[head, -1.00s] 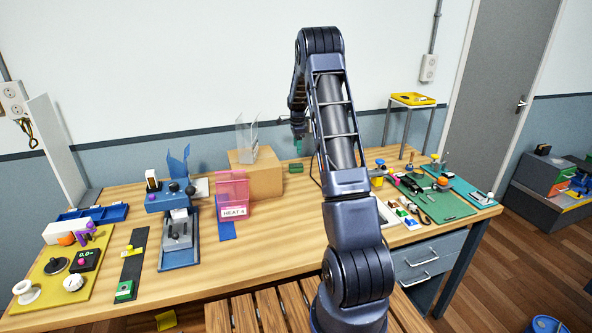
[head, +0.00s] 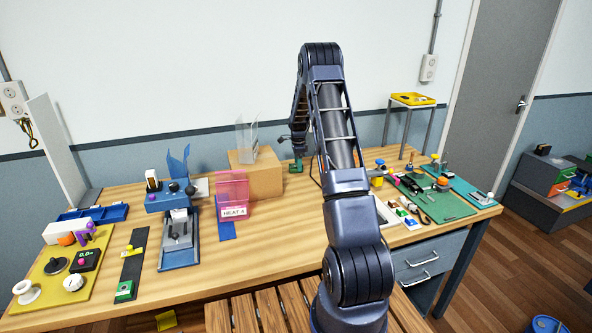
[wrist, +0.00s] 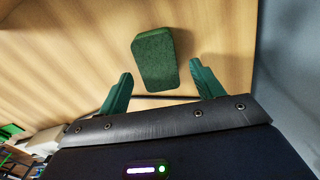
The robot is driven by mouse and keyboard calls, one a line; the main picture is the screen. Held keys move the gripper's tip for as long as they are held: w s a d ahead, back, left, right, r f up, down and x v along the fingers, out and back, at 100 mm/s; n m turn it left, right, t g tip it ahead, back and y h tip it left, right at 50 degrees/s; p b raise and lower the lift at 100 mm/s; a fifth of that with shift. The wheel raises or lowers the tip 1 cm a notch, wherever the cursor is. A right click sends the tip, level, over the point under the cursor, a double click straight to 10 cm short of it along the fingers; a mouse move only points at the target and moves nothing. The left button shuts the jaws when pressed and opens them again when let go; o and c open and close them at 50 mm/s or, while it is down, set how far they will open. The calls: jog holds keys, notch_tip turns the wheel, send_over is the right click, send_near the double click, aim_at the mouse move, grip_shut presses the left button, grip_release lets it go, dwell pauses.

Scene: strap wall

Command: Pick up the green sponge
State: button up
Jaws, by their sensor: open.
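The green sponge (wrist: 155,58) is a dark green block lying on the wooden table, seen in the wrist view just beyond and between my two green fingertips. My gripper (wrist: 157,80) is open, with one finger on each side of the sponge's near end; whether they touch it cannot be told. In the head view the sponge (head: 296,169) is a small green patch at the back of the bench, right of the cardboard box. My gripper (head: 297,160) is over it there, small and partly merged with it in the picture.
The cardboard box (head: 262,181) stands just left of the sponge, with a clear panel on top. A pink holder (head: 232,190) and a blue press (head: 178,225) are farther left. A green mat (head: 442,208) with several tools lies right. The front middle of the bench is clear.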

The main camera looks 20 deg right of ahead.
jog(key=shift+f, duration=0.95)
jog(key=c, duration=1)
jog(key=shift+r, duration=0.15)
jog(key=shift+c, duration=0.2)
